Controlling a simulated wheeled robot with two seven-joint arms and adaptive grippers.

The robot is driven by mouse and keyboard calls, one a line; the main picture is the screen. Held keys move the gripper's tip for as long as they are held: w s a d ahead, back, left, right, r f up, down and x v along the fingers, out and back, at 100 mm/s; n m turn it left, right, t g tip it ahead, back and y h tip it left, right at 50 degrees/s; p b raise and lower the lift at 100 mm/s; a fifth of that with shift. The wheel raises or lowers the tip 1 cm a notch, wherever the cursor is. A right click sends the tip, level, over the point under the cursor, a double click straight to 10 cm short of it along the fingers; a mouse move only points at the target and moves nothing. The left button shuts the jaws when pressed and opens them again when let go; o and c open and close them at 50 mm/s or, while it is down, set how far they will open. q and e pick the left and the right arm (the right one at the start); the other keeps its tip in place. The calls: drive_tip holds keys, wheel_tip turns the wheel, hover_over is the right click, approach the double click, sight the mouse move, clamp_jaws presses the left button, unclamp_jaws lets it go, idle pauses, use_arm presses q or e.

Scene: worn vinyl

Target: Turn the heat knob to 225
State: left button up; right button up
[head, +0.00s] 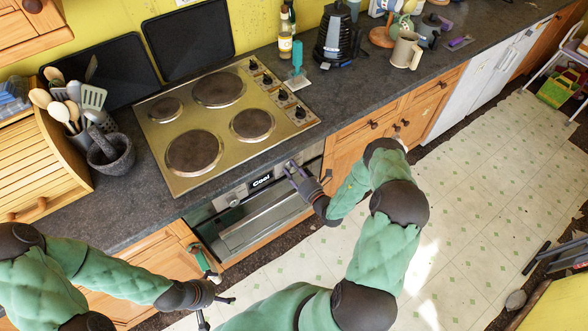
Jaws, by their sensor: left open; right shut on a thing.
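The oven (255,215) is built in below the counter, under the hob. Its front panel (262,183) carries a dark label and a dark round knob (233,200) on the left side. My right gripper (290,168) is at the right part of this panel, shut on what appears to be the heat knob. The gripper covers that knob, so its pointer and scale marks cannot be read. My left gripper (222,309) is open and empty, low in front of the cabinet to the left of the oven.
The hob (212,112) has several burner plates and its own knobs along the right edge. A mortar (112,155) and utensils stand to its left. A kettle (337,36) and a mug (403,50) stand to the right. The tiled floor (470,190) at right is mostly clear.

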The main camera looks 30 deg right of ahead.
drive_tip(key=m, duration=0.3)
drive_tip(key=shift+m, duration=0.4)
drive_tip(key=m, duration=0.3)
drive_tip(key=shift+m+p, duration=0.3)
drive_tip(key=shift+p, duration=0.05)
drive_tip(key=m, duration=0.6)
drive_tip(key=shift+d, duration=0.1)
drive_tip(key=m, duration=0.4)
drive_tip(key=shift+p, duration=0.3)
drive_tip(key=m, duration=0.3)
drive_tip(key=shift+m, duration=0.3)
drive_tip(key=m, duration=0.6)
drive_tip(key=shift+f, duration=0.1)
drive_tip(key=shift+m, duration=0.3)
drive_tip(key=o, duration=1.1)
